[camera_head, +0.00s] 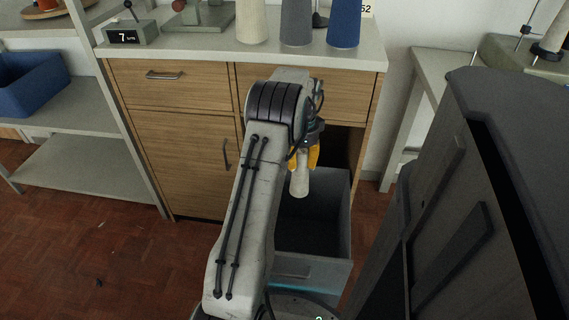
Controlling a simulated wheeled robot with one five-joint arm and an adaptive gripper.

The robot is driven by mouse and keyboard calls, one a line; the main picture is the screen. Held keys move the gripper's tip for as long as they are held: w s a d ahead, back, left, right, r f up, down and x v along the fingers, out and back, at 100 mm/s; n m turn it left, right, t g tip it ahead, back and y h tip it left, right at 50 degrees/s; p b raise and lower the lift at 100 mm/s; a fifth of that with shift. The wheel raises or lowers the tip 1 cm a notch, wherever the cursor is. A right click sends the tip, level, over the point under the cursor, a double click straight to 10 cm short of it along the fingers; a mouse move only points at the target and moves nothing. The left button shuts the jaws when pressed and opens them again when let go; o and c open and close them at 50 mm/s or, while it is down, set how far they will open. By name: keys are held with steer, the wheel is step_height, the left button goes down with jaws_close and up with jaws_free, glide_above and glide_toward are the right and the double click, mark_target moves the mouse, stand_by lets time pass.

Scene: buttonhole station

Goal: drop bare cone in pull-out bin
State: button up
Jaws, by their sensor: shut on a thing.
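My gripper (303,158) has yellow-orange fingertips and points down, shut on a pale bare cone (299,183). The cone hangs roughly upright below the fingers, over the pull-out bin (343,227). The bin is a grey open-topped box drawn out from the wooden cabinet, with a dark inside. My arm hides the bin's left side. I cannot tell exactly how far the cone's lower end is above or below the rim.
The wooden cabinet (180,125) carries a cream cone (252,22), a grey cone (297,24) and a blue cone (343,24) on its top. A dark panelled unit (470,200) stands close on the right. A shelf with a blue crate (32,84) is at left.

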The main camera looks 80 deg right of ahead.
mark_target(302, 175)
steer(key=f+m, duration=0.1)
steer(key=m+b, duration=0.1)
steer(key=shift+s+f+m, duration=0.3)
steer(key=shift+f+m, duration=0.05)
steer(key=shift+m, duration=0.05)
steer(key=f+m+b, duration=0.1)
steer(key=m, duration=0.1)
steer(key=f+m+b, duration=0.2)
steer(key=shift+a+f, duration=0.2)
steer(key=shift+a, duration=0.15)
steer(key=shift+f+b, duration=2.7)
steer(key=shift+f, duration=0.35)
steer(key=o, duration=1)
steer(key=shift+r, duration=0.1)
step_height(302, 175, up, 12)
steer(key=shift+f, duration=0.1)
